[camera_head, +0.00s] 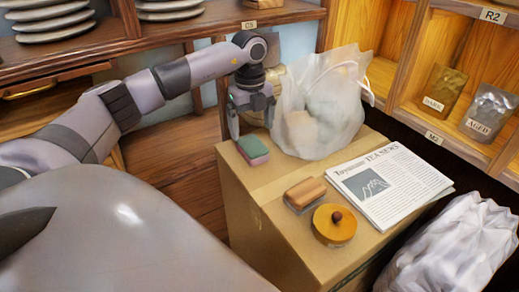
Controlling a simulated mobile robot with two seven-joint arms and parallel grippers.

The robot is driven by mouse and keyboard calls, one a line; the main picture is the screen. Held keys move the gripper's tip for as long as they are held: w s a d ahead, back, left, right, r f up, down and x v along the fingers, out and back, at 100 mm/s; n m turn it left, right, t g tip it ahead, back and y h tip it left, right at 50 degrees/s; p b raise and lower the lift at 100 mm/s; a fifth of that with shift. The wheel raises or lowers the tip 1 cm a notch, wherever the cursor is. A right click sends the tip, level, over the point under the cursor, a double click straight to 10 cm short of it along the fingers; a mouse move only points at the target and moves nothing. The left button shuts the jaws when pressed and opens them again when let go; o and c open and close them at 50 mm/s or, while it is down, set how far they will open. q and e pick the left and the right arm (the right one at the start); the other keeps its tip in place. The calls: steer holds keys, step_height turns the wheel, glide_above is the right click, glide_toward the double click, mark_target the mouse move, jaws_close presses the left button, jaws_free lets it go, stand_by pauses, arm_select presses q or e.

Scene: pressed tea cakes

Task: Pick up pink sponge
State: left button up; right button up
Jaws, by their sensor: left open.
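The pink sponge (253,151) lies flat near the far left corner of the cardboard box (243,205). It is a small block with a green top layer and pink below. My left gripper (251,126) comes in from the left and points down just above the sponge, with its fingers apart. One finger hangs close to the sponge's left end, and I cannot tell whether it touches. Nothing shows between the fingers. My right gripper is out of view.
A translucent plastic bag (318,110) stands right beside the gripper. On the box also lie a newspaper (400,190), a wood-topped brush (305,193) and a round yellow-lidded item (335,225). A white bag (450,250) is at lower right. Shelves (440,130) stand behind.

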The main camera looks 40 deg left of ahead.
mark_target(252, 145)
arm_select(q)
steer(key=shift+a+f, duration=0.25)
steer(key=shift+f, duration=0.1)
steer(key=f, duration=0.2)
steer(key=f+b, duration=0.1)
steer(key=f, duration=0.3)
steer(key=shift+d+f+b, duration=0.1)
steer(key=shift+d+b, duration=0.2)
steer(key=shift+b, duration=0.05)
steer(key=c, duration=1)
